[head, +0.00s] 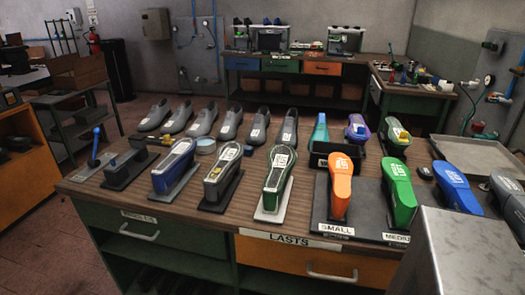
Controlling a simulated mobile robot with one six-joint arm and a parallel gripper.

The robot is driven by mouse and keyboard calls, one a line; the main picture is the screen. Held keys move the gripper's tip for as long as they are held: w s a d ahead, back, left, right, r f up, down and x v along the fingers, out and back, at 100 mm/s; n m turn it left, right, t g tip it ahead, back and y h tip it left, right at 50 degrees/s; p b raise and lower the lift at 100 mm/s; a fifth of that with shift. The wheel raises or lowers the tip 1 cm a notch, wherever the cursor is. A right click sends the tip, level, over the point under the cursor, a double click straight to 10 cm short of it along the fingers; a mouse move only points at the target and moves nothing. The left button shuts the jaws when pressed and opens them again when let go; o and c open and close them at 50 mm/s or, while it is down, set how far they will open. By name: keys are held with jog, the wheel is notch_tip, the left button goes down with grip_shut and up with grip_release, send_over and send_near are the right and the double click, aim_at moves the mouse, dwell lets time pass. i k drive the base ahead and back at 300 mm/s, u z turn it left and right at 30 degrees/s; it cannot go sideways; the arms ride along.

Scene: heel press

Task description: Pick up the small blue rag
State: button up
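I cannot make out a small blue rag in the head view. Blue things that do show are a blue-handled lever (97,140) at the left end of the wooden bench (140,197), a teal-blue upright item (320,130) at a black tray, and a large blue shoe last (455,186) at the right. None of these looks clearly like cloth. My gripper is not in view.
Several grey lasts (231,124) stand along the bench's back. Green (277,176) and orange (341,185) lasts stand nearer its front. A grey tray (473,152) lies at the right. A pale grey block hides the lower right. Floor shows at left.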

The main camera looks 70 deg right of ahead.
aim_at(248, 151)
jog(key=z, duration=0.45)
jog(key=i, duration=1)
jog(key=u, duration=0.2)
